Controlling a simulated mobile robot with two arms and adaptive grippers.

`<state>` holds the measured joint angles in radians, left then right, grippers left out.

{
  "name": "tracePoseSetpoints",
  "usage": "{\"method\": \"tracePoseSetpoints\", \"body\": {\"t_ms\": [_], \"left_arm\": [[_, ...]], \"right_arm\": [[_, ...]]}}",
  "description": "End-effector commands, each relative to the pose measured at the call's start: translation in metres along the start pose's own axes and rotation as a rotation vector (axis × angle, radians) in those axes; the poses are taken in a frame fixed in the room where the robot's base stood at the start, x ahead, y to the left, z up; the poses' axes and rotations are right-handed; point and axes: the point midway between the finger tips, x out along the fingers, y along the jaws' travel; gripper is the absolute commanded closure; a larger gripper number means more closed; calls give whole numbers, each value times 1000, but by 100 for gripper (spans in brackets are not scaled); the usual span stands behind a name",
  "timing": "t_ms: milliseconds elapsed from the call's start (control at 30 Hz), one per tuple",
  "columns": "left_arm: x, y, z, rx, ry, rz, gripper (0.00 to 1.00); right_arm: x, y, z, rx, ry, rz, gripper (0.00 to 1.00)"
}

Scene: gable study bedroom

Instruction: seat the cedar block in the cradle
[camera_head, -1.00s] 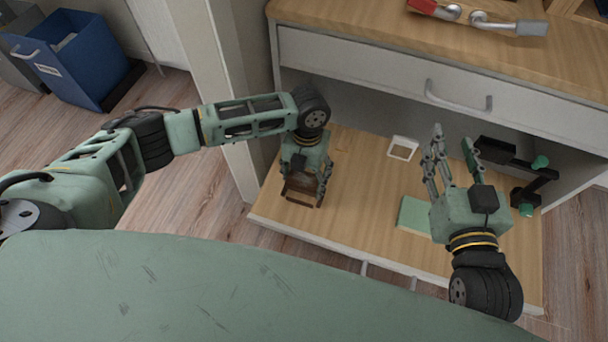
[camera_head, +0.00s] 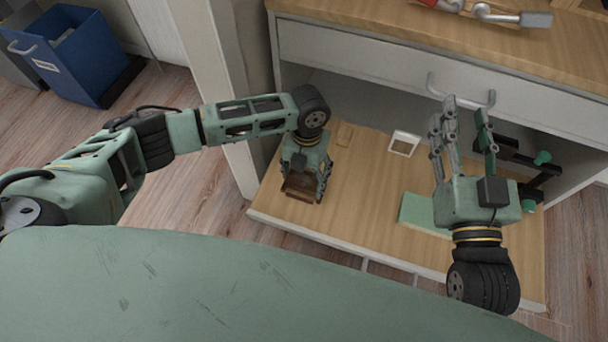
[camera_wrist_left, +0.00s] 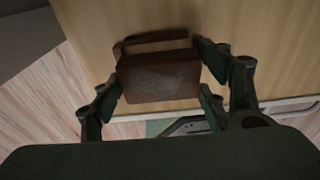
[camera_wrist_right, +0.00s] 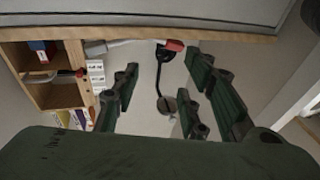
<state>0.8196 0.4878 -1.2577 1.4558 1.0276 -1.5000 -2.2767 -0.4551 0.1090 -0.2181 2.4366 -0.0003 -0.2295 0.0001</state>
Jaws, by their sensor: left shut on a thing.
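A dark reddish-brown block (camera_wrist_left: 160,78), which looks like the cedar block, is held between the fingers of my left gripper (camera_head: 304,186), low over the left part of the wooden board. In the left wrist view the fingers press on its two sides. A dark brown strip (camera_wrist_left: 156,37) shows just beyond the block; I cannot tell whether it belongs to the cradle, or whether the block touches it. My right gripper (camera_head: 467,112) is open and empty, raised over the right part of the board with its fingers pointing to the cabinet.
The wooden board (camera_head: 365,190) carries a white square frame (camera_head: 404,143), a green pad (camera_head: 420,211) and a small tan piece (camera_head: 345,134). A black stand with green knobs (camera_head: 542,158) is at the right. A drawer with a handle (camera_head: 460,94) hangs above. The board's middle is clear.

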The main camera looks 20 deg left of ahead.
Motion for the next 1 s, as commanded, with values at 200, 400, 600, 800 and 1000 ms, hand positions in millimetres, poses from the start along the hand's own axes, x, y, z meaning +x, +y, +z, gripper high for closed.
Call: {"method": "tracePoseSetpoints", "body": {"t_ms": [200, 400, 600, 800, 1000], "left_arm": [[0, 0, 0, 0, 0, 0, 63], [-1, 0, 0, 0, 0, 0, 63], [0, 0, 0, 0, 0, 0, 63], [0, 0, 0, 0, 0, 0, 63], [0, 0, 0, 0, 0, 0, 63]], "right_arm": [[0, 0, 0, 0, 0, 0, 60], [0, 0, 1, 0, -9, 0, 60], [0, 1, 7, 0, -42, 1, 60], [-1, 2, 14, -1, -74, 4, 60], [-2, 2, 20, -1, -105, 6, 60]]}}
